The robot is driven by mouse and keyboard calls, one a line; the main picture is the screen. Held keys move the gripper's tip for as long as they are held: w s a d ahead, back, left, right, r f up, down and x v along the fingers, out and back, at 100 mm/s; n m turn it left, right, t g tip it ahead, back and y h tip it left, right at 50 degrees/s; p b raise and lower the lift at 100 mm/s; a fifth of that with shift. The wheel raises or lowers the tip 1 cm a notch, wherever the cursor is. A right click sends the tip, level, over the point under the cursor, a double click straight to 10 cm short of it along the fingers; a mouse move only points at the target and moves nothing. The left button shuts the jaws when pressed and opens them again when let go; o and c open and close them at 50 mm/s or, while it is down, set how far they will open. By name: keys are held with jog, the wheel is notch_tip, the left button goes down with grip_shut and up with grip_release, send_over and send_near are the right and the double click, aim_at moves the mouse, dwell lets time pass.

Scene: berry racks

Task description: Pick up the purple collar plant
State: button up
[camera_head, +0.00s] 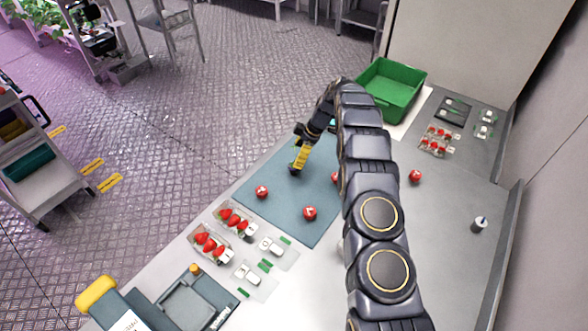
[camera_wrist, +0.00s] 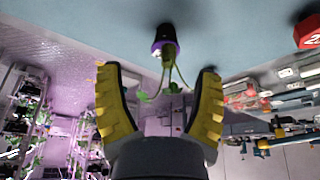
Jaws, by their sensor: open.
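The purple collar plant shows in the wrist view as a black pot with a purple collar (camera_wrist: 163,46) and thin green stems with small leaves. The wrist picture is upside down, so the pot stands on the blue-grey mat (camera_wrist: 70,25) at its top. My gripper (camera_wrist: 157,72) is open, with its yellow fingers on either side of the stems. The collar and pot are just beyond the fingertips, and nothing is held. In the head view my gripper (camera_head: 298,164) is low over the mat (camera_head: 285,209); I cannot make out the plant clearly there.
Red dice-like balls (camera_head: 310,213) (camera_head: 262,192) lie on the mat, and another red ball (camera_head: 415,176) lies on the table. Strawberry packs (camera_head: 209,246) are at the front left. A green crate (camera_head: 392,88) stands at the back.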

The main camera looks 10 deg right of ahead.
aim_at(292, 166)
jog(key=x, duration=0.4)
jog(key=shift+s+a+f, duration=0.15)
jog(key=shift+s+f, duration=0.1)
jog(key=shift+f, duration=0.05)
jog(key=c, duration=1.1)
jog(key=shift+r, duration=0.1)
